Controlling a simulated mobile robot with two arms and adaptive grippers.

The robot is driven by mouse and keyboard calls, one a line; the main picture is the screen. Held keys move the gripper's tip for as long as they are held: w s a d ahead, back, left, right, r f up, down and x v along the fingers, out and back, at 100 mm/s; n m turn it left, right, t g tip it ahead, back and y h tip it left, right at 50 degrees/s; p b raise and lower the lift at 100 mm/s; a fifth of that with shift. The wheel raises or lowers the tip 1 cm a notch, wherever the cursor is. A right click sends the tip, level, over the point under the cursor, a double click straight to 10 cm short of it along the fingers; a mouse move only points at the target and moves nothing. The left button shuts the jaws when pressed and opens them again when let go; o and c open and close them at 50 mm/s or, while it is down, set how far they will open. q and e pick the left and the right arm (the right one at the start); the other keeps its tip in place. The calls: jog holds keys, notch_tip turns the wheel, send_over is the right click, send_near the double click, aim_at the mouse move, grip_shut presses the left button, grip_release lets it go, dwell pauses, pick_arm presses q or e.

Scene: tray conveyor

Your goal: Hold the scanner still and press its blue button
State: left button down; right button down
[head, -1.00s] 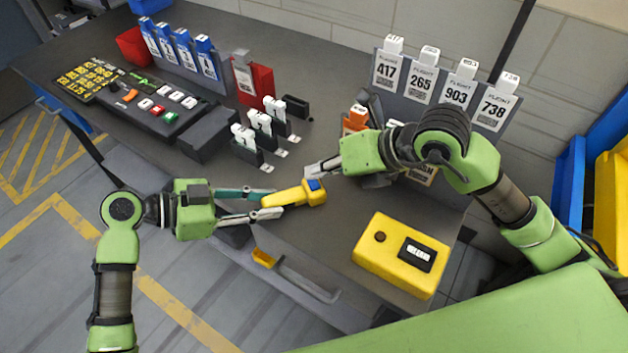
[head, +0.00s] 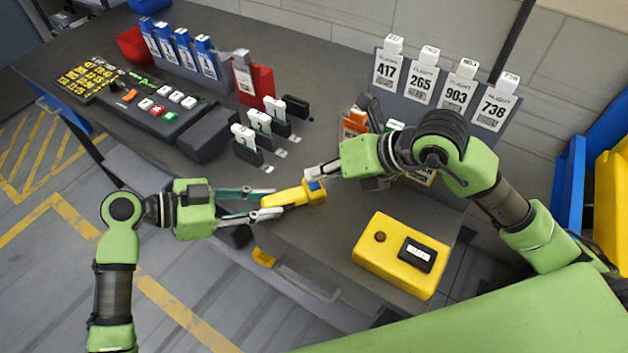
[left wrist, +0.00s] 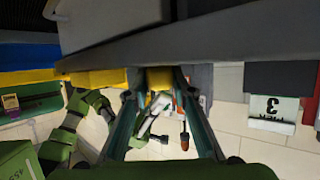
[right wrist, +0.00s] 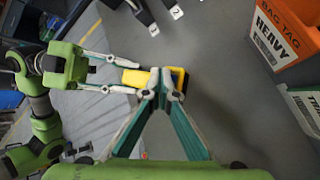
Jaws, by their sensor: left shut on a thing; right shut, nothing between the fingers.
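The yellow scanner (head: 290,197) is held by its handle in my left gripper (head: 268,203), over the front part of the counter. It also shows in the left wrist view (left wrist: 158,78) and the right wrist view (right wrist: 135,77). The scanner's blue button (head: 315,185) is on its head, partly covered by my right fingertips. My right gripper (head: 312,172) is shut and empty, its tips at the button. In the right wrist view the shut tips (right wrist: 163,90) overlap the scanner's head, and the button is hidden there. I cannot tell whether the button is pushed down.
A yellow box with a dark display (head: 400,255) stands at the counter's front right. White-topped tags in dark holders (head: 262,124) stand behind the scanner. A rack of numbered tags (head: 440,85) is at the back right. A control panel (head: 160,105) is at the left.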

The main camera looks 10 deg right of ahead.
aim_at(318, 184)
jog(key=shift+f, duration=0.45)
dwell(0.3)
jog(key=shift+r, duration=0.85)
jog(key=shift+r, duration=0.15)
jog(key=shift+r, duration=2.4)
pick_arm(q)
jog(key=c, duration=1.6)
grip_release()
jog(key=shift+c, duration=0.2)
